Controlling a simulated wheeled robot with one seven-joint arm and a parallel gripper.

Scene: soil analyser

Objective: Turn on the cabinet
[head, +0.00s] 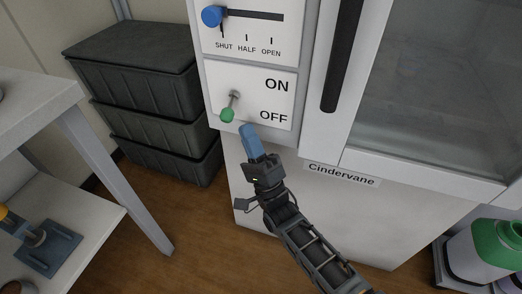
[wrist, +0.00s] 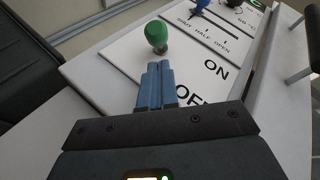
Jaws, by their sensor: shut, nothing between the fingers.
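The cabinet (head: 310,205) is white, with a label reading Cindervane. On its control panel a toggle lever with a green tip (head: 227,114) points down toward OFF, below ON. The green tip also shows in the wrist view (wrist: 157,36), just beyond my fingertips. My gripper (head: 247,130) has blue fingers pressed together, with nothing between them. It is just below and to the right of the green tip in the head view. In the wrist view the fingers (wrist: 155,66) point at the lever; I cannot tell whether they touch it.
Above the switch is a slider with a blue knob (head: 212,16) at SHUT. The cabinet's glass door has a dark handle (head: 341,55). Stacked dark bins (head: 145,95) stand left, and a white table (head: 40,115) is at far left. A green-topped container (head: 495,245) is at lower right.

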